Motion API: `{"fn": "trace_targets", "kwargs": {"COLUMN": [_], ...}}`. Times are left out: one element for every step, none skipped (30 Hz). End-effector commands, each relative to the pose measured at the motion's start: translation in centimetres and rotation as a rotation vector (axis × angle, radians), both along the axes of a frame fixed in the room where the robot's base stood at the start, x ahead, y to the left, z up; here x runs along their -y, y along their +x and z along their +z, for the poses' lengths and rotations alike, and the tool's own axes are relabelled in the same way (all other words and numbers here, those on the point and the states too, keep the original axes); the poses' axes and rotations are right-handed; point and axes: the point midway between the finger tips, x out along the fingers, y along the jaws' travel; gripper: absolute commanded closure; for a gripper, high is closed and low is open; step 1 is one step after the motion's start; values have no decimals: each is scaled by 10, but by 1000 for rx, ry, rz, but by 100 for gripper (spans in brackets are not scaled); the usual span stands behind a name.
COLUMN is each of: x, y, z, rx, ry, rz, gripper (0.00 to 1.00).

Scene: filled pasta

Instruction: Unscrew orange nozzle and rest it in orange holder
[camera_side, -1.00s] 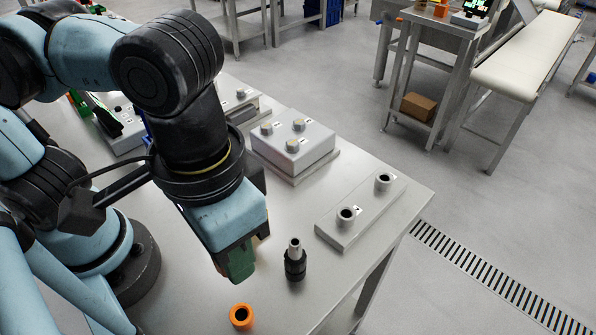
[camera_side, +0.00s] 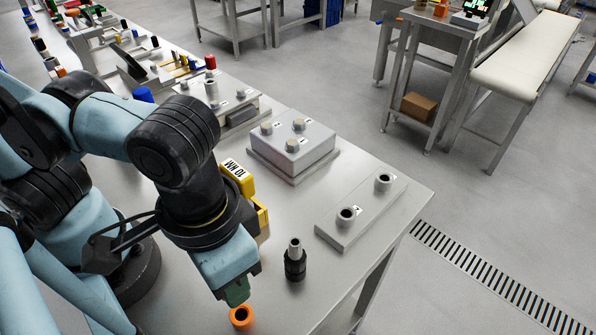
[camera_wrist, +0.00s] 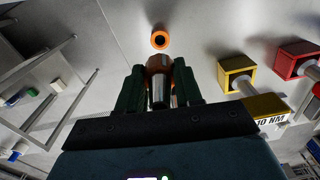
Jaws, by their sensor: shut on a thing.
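My gripper (camera_side: 237,292) points down at the near edge of the bench. In the wrist view its green fingers (camera_wrist: 158,82) are shut on the orange nozzle (camera_wrist: 158,63), which shows a dull orange part and a silver metal part between them. The nozzle is hidden by the fingers in the side view.
A black post with a silver tip (camera_side: 295,262) stands upright right of the gripper. A grey two-hole block (camera_side: 360,210) and a three-knob block (camera_side: 293,145) lie farther back. The bench's right edge is close.

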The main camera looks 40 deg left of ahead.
Motion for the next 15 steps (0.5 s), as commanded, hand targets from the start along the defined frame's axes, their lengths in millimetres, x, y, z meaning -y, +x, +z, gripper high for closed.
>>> {"fn": "trace_targets", "kwargs": {"x": [0, 0, 1, 1, 1, 1, 1, 1, 1, 0, 0, 0, 0, 1, 1], "y": [0, 0, 0, 0, 0, 0, 0, 0, 0, 0, 0, 0, 0, 0, 0], "z": [-2, -3, -5, -7, -9, -12, -15, -17, -21, -24, -26, -30, -33, -35, -39], "rx": [0, 0, 0, 0, 0, 0, 0, 0, 0, 0, 0, 0, 0, 0, 0], "ry": [0, 0, 0, 0, 0, 0, 0, 0, 0, 0, 0, 0, 0, 0, 0], "rz": [0, 0, 0, 0, 0, 0, 0, 0, 0, 0, 0, 0, 0, 0, 0], "gripper": [100, 100, 100, 100, 100, 100, 100, 100, 100, 100, 100, 100, 100, 100, 100]}}
